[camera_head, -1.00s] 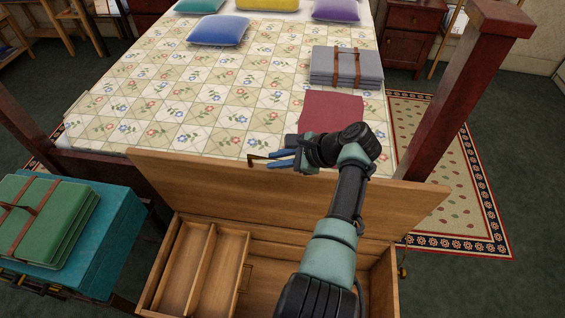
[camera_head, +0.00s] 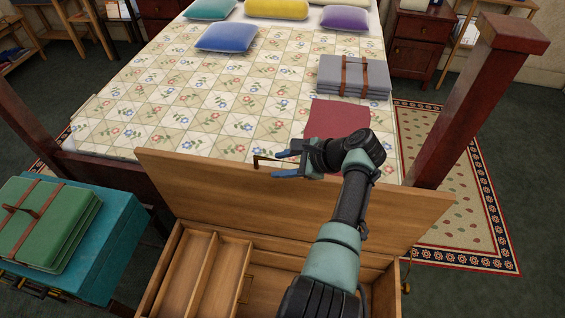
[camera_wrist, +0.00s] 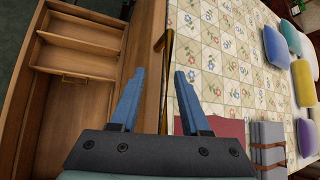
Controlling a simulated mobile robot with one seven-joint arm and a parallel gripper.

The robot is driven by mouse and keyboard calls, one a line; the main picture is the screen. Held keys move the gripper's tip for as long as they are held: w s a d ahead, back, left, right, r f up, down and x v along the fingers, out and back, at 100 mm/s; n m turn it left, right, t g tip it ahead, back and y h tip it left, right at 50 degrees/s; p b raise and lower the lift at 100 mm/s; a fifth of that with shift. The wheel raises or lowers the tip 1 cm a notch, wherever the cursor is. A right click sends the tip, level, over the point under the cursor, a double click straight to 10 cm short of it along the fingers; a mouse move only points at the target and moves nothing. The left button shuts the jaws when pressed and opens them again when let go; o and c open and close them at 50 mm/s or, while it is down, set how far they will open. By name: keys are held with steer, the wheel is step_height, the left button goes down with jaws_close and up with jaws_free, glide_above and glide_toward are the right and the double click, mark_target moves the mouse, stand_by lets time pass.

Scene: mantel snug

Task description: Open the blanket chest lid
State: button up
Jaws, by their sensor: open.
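The blanket chest lid (camera_head: 340,205) stands raised, about upright, at the back of the wooden chest (camera_head: 167,268), against the foot of the bed. The chest's inside shows, with a divided tray (camera_head: 228,275) at its left. A thin brass handle (camera_head: 262,160) sits at the lid's top edge; it also shows in the wrist view (camera_wrist: 168,52). My gripper (camera_head: 277,164) is at the lid's top edge beside the handle. In the wrist view its two blue fingers (camera_wrist: 160,85) are apart, with the handle beyond and between their tips. Nothing is held.
The bed (camera_head: 200,100) with a floral quilt lies behind the lid. A folded grey blanket (camera_head: 352,78) and a red cloth (camera_head: 335,118) lie on it. A teal trunk (camera_head: 120,235) with a folded green blanket (camera_head: 45,220) stands left. A bedpost (camera_head: 465,100) rises right.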

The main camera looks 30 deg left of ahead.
steer(key=p+v, duration=0.1)
steer(key=v, duration=1.2)
steer(key=shift+s, duration=0.1)
steer(key=w+d+r+n+t+h+p, duration=0.1)
steer(key=w+d+r+n+t+h, duration=0.25)
steer(key=w+r+t, duration=0.5)
steer(key=s+d+r+n+t+h+p, duration=0.1)
steer(key=d+r+n+t, duration=0.15)
steer(key=r, duration=0.65)
steer(key=d+r+n+t+h, duration=0.15)
steer(key=r+t, duration=0.25)
steer(key=r, duration=0.6)
steer(key=s+d+r+n+t+h, duration=0.2)
steer(key=s+r+t, duration=0.4)
steer(key=s+r, duration=0.5)
steer(key=s+d+r+n+t+h+p, duration=0.1)
steer(key=s+r+t, duration=0.4)
steer(key=s+r, duration=0.7)
step_height(320, 180, up, 4)
steer(key=shift+s+d+f+n+t+h+p, duration=0.1)
steer(key=shift+s+d+n+t+h+p, duration=0.25)
steer(key=shift+d+n, duration=0.7)
